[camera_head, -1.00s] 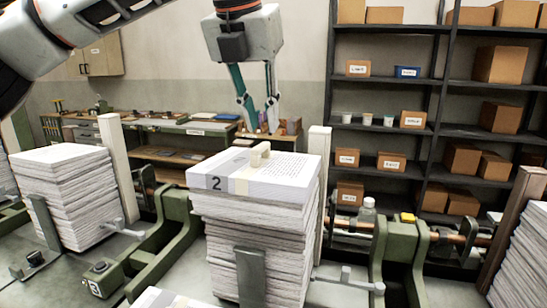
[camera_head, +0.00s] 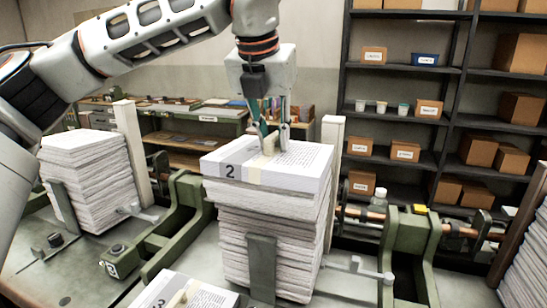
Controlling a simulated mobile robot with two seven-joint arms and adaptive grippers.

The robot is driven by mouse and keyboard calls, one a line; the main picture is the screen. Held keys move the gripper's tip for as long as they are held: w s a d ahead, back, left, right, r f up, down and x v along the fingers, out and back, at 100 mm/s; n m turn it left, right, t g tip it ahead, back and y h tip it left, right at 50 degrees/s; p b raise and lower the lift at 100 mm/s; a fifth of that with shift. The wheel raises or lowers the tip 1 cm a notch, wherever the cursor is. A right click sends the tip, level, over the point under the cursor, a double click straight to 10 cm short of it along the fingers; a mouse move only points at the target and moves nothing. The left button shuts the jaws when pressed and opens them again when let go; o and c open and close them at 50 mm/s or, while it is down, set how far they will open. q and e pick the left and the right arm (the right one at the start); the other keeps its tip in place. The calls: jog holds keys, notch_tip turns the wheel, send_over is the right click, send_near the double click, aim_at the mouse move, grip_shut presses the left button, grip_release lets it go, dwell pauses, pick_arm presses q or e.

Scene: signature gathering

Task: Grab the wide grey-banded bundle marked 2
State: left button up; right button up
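The bundle marked 2 (camera_head: 305,160) lies flat on top of a tall paper stack (camera_head: 270,240) in the middle. It has a grey strip with a black 2 at its left end, a pale band across it, and a small cream tab (camera_head: 268,147) standing up on the band. My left gripper (camera_head: 272,140) is above the bundle, pointing down, its fingers apart on either side of the tab. I cannot tell whether they touch it. My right gripper is not in view.
Another paper stack (camera_head: 95,190) stands at the left, and one (camera_head: 530,265) at the right edge. A partly cut-off bundle (camera_head: 205,296) shows at the bottom. A pale post (camera_head: 332,165) stands close behind the middle stack. Green clamp frames (camera_head: 180,225) flank it.

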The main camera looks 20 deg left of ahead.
pick_arm(q)
jog(key=shift+r, duration=0.1)
grip_shut()
jog(key=shift+w, duration=0.1)
